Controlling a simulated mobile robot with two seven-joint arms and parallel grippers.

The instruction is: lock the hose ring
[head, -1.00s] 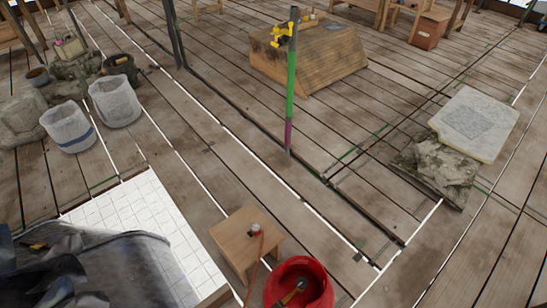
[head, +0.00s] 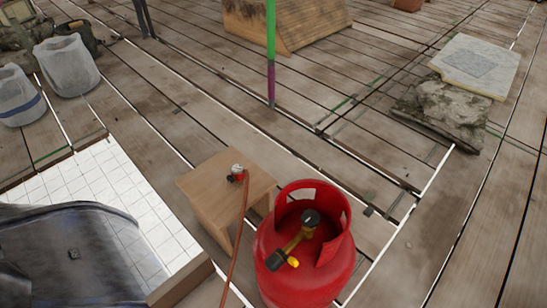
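A red gas cylinder (head: 300,268) stands upright on the plank floor at the bottom centre, with an open collar around its top. Inside the collar a dark round knob and a yellow-tipped brass valve fitting (head: 290,245) show. A small wooden stool (head: 215,195) stands just left of the cylinder. A red and silver hose end (head: 237,174), probably with the hose ring, lies on the stool. An orange-red hose (head: 239,235) runs from it down past the stool's front. The hose end is apart from the valve. Neither of my grippers is in view.
Pale buckets (head: 68,66) stand upper left. A green and purple post (head: 271,60) rises behind the stool. Stone slabs (head: 475,65) lie at right; planks between are clear.

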